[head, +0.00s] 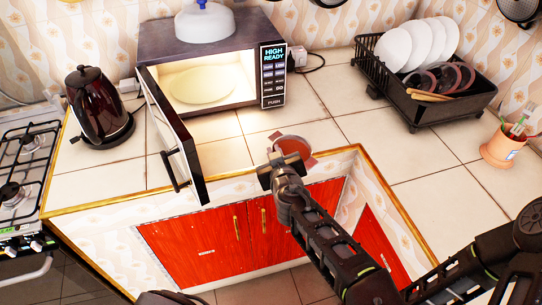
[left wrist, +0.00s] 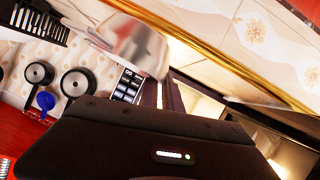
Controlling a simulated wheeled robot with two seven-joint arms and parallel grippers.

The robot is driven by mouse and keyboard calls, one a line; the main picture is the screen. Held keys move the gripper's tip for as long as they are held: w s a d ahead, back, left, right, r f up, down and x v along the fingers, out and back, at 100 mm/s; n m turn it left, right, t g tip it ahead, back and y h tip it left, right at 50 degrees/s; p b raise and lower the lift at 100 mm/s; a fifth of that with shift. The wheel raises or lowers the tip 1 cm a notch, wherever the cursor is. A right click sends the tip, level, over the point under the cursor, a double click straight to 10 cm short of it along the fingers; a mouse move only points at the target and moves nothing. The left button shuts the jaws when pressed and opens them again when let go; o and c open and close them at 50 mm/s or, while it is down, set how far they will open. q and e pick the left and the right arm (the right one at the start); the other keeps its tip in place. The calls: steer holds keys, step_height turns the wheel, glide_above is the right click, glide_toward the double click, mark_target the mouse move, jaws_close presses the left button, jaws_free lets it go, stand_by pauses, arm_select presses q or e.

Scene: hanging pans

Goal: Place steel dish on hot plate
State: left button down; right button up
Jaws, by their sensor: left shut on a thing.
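The steel dish (head: 292,146) is a small round bowl with reddish-brown contents, seen near the counter's front edge, right of the open microwave. My left gripper (head: 283,163) is shut on the dish's near side. In the left wrist view the shiny dish (left wrist: 140,45) shows beyond my dark gripper body; its contact with the fingers is hidden there. I cannot tell whether the dish touches the counter. A round pale plate (head: 203,88) lies inside the lit microwave, empty. Stove burners (head: 14,193) stand at the far left. My right gripper is not in view.
The microwave (head: 150,45) has its door (head: 175,135) swung open toward the front, left of the dish. A dark kettle (head: 97,105) stands left of it. A dish rack (head: 425,95) and a utensil cup (head: 503,148) are at right. Counter between is clear.

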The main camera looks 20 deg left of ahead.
arm_select(q)
steer(key=shift+w+f+m+t+h+b, duration=0.15)
steer(key=shift+w+m+t+h+b, duration=0.1)
steer(key=shift+m+h, duration=0.2)
steer(key=shift+w+f+m+t+h+b, duration=0.15)
steer(key=shift+m+t+h+b, duration=0.15)
steer(key=shift+h, duration=0.25)
steer(key=shift+w+d+r+m+h+b, duration=0.1)
steer(key=shift+m+h+b, duration=0.1)
steer(key=shift+m+h, duration=0.2)
steer(key=shift+w+d+r+m+h+b, duration=0.1)
steer(key=shift+m+h+b, duration=0.05)
steer(key=shift+m+h, duration=0.25)
steer(key=shift+s+d+r+m+t+h+b, duration=0.15)
steer(key=shift+r+m+t+h+b, duration=0.1)
steer(key=shift+r+m+h+b, duration=0.25)
steer(key=shift+w+d+r+m+t+h+b, duration=0.15)
steer(key=shift+r+m+t+h, duration=0.1)
steer(key=shift+m+h, duration=0.35)
steer(key=shift+s+d+r+m+h, duration=0.1)
steer(key=shift+s+r+m+h, duration=0.15)
steer(key=shift+r+h, duration=0.15)
steer(key=shift+d, duration=0.1)
